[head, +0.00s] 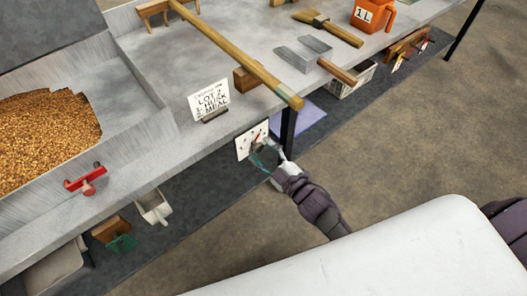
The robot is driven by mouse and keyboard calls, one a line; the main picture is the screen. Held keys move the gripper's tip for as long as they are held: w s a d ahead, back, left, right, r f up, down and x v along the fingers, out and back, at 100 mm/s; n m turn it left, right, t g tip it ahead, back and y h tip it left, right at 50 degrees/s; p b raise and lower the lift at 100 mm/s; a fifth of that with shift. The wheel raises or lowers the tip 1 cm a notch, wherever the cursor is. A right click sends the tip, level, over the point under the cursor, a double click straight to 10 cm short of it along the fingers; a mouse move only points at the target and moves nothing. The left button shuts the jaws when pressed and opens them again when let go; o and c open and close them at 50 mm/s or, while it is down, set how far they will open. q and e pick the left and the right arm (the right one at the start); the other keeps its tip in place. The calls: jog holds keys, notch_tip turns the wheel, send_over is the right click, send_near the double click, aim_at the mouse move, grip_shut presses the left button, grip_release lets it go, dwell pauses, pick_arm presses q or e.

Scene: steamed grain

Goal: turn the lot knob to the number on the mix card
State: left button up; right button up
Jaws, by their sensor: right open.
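The mix card (209,99) stands on the bench near its front edge and reads "LOT 2", with "1. HUSK" and "2. MEAL" below. The lot knob's white dial plate (241,149) is on the bench's front edge, with a red pointer (258,135) and small marks too small to read. The pointer appears tilted up and to the right. My right gripper (266,153) is open at the plate's lower right, its fingers around or just in front of the knob. They partly hide the knob, and contact cannot be told. My left gripper is not in view.
A grain bin (150,125) stands at left, with a red clamp (86,180) on the bench edge. A dark leg (288,131) stands beside the dial.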

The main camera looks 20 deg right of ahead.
jog(key=shift+s+d, duration=0.1)
jog(key=shift+s, duration=0.15)
jog(key=v, duration=1.1)
jog(key=shift+s, duration=0.3)
jog(key=s+d+f+m+g+h, duration=0.2)
jog(key=f+m+g+h, duration=0.15)
jog(key=f, duration=0.65)
jog(key=s+d+f+m+g+h, duration=0.2)
jog(key=f+m+g, duration=0.15)
jog(key=f, duration=0.65)
jog(key=s+a+f+m+g, duration=0.3)
jog(key=s+f+g, duration=0.5)
jog(key=s+f, duration=0.35)
pick_arm(q)
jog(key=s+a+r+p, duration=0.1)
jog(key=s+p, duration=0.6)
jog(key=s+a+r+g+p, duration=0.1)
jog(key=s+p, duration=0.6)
jog(key=p, duration=0.1)
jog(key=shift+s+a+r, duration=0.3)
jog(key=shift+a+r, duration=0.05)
pick_arm(e)
jog(key=s+d+r, duration=0.1)
jog(key=s, duration=0.6)
jog(key=s+d+r+g, duration=0.1)
jog(key=s+d+r, duration=0.1)
jog(key=s, duration=0.6)
jog(key=shift+r+h, duration=0.3)
jog(key=shift+h, duration=0.05)
